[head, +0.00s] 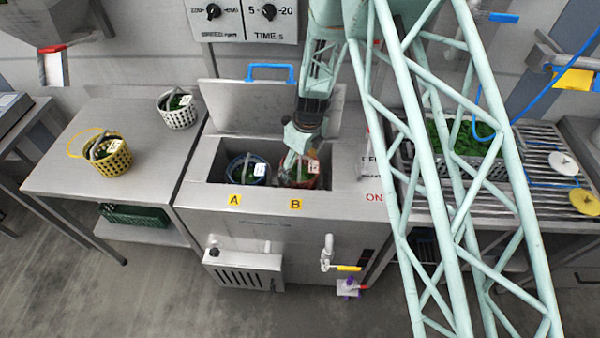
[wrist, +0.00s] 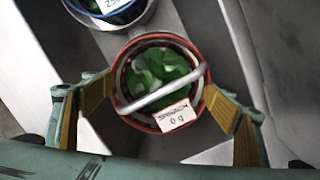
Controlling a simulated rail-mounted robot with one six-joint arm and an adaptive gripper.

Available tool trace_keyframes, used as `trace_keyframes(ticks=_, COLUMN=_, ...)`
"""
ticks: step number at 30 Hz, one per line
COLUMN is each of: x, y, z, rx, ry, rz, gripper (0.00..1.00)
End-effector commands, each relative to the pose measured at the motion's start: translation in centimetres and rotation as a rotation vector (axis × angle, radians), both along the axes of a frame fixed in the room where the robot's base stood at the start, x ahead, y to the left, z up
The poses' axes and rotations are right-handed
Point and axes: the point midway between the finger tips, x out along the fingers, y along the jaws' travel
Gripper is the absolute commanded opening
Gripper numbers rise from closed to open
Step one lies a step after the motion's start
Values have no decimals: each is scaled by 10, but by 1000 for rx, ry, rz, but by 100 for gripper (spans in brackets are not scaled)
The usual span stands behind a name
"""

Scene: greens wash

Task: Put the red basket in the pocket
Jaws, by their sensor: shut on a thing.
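The red basket (head: 299,176) holds green leaves and is in the right-hand pocket of the steel washer, above label B (head: 295,205). In the wrist view the red basket (wrist: 119,88) has a pale handle across its top and a white tag. My gripper (head: 298,150) reaches down into the pocket. Its yellow-padded fingers (wrist: 160,103) are shut on opposite sides of the basket. I cannot tell whether its base rests on the pocket floor.
A blue basket (head: 247,170) stands in the pocket above label A (head: 234,200). The washer lid (head: 225,100) is raised behind. A yellow basket (head: 110,158) and a white basket (head: 178,110) stand on the left table (head: 70,185). Green leaves (head: 460,138) lie at right.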

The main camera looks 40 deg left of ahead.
Motion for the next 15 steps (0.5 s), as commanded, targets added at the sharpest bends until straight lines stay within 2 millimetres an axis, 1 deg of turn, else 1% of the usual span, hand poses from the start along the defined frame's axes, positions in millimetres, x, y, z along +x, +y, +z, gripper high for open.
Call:
trace_keyframes(ticks=6, x=0, y=0, z=-20, rx=-1, ry=1, rz=-1, gripper=52)
trace_keyframes(ticks=9, x=0, y=0, z=-27, rx=-1, ry=0, rz=0, gripper=52)
trace_keyframes(ticks=15, x=0, y=0, z=-32, rx=0, ry=-1, rz=1, gripper=52)
